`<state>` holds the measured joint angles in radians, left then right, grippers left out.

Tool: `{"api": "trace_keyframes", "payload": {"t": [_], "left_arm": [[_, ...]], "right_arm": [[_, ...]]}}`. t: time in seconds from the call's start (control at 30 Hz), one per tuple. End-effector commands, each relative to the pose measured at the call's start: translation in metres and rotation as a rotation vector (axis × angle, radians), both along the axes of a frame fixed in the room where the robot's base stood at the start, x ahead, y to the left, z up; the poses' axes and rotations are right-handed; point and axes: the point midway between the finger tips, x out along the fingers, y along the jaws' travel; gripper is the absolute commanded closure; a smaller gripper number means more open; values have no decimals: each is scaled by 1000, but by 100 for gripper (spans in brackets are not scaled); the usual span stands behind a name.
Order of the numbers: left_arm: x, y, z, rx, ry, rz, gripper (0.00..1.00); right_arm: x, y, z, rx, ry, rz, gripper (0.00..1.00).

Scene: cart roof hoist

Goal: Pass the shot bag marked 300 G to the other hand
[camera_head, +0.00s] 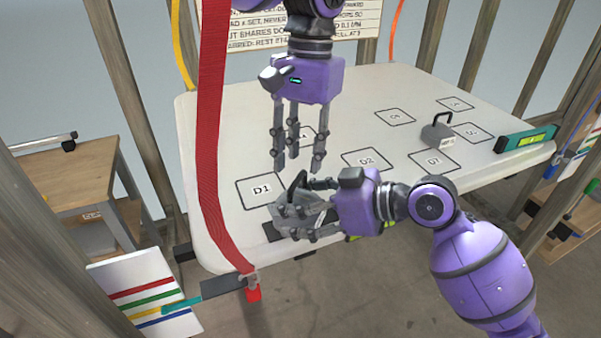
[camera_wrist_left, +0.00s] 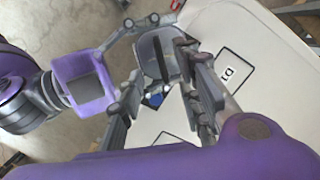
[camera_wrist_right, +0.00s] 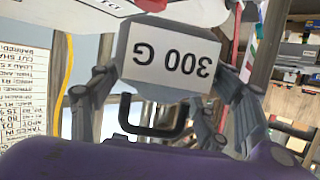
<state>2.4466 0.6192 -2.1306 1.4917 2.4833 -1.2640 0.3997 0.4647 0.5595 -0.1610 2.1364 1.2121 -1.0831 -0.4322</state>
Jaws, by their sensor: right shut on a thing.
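The grey shot bag (camera_head: 318,214) has a dark loop handle. In the right wrist view its white label on the bag (camera_wrist_right: 172,56) reads 300 G, upside down. My right gripper (camera_head: 288,222) is shut around the bag's body and holds it over the table's near left part. My left gripper (camera_head: 296,165) is open and empty, fingers pointing down just above the bag and handle. The left wrist view shows the bag (camera_wrist_left: 152,48) beyond the left fingers, with the handle upright towards them. The left fingers do not appear to grip the handle.
The pale table (camera_head: 235,120) carries marked squares, including D1 (camera_head: 262,190) and D2 (camera_head: 367,160). Another grey weight with a handle (camera_head: 437,133) stands at the back right, near a green level (camera_head: 525,138). A red strap (camera_head: 210,130) hangs left of my grippers.

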Motion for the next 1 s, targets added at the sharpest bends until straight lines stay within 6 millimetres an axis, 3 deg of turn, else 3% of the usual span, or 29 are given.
{"api": "trace_keyframes", "payload": {"t": [0.1,0.3,0.7,1.0], "left_arm": [[-3,1,-21,2,0,0,68],[-6,2,-44,1,0,-2,68],[-7,3,-52,-1,-3,-3,68],[-7,2,-52,-2,-2,-3,100]], "right_arm": [[0,0,1,1,-2,-1,56],[0,0,1,1,-2,-1,56],[0,0,2,1,-3,0,56],[0,0,2,1,-3,1,56]]}}
